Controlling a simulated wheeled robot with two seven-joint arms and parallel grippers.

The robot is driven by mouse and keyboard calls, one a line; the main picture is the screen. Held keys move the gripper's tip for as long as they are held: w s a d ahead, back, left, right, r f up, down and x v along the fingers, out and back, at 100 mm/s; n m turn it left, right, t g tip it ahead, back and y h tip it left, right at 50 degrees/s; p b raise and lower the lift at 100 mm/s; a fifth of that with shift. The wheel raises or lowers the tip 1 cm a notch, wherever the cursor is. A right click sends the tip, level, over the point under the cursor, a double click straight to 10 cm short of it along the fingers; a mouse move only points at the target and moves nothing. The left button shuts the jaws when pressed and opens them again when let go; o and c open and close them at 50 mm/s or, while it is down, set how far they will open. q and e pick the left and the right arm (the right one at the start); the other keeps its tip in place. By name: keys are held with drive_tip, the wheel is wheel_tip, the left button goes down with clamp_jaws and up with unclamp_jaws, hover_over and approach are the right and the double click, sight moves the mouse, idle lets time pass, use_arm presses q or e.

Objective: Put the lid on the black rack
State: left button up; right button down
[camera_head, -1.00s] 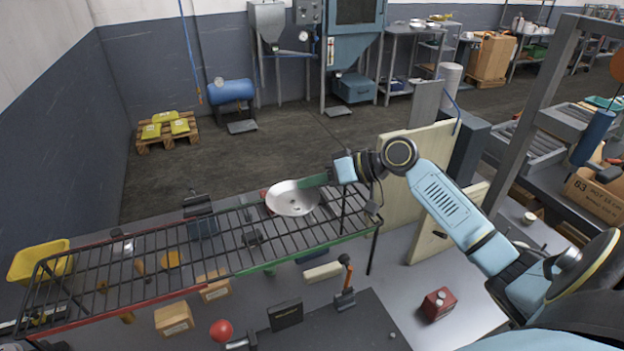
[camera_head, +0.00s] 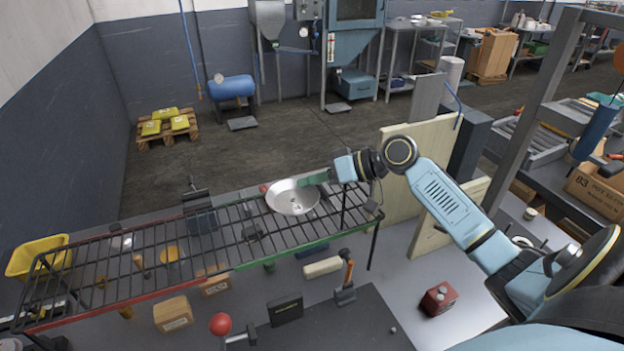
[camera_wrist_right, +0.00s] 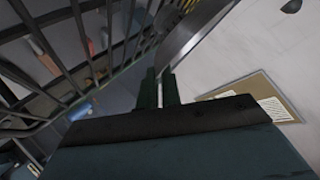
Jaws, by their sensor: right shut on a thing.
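The lid (camera_head: 290,198) is a shiny round metal disc over the right part of the black wire rack (camera_head: 105,303), near its back edge. It looks close to level; I cannot tell whether it touches the bars. My right gripper (camera_head: 315,179) comes in from the right and is shut on the lid's right rim. In the right wrist view my right gripper's fingers (camera_wrist_right: 161,88) pinch the lid's edge (camera_wrist_right: 183,32), with rack bars to the left. My left gripper is not in view.
Below the rack are small boxes (camera_head: 173,314), a hammer (camera_head: 346,280) and other tools on the grey table. A wooden board (camera_head: 409,190) stands beside the rack's right end. A yellow bin (camera_head: 36,256) is at the far left. The rack's left and middle look bare.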

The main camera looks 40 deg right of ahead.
drive_tip(key=shift+f, duration=0.1)
drive_tip(key=c, duration=1.5)
unclamp_jaws()
drive_tip(key=b+v, duration=0.2)
drive_tip(key=v, duration=1.1)
drive_tip(key=shift+s+d, duration=0.1)
drive_tip(key=shift+d, duration=0.05)
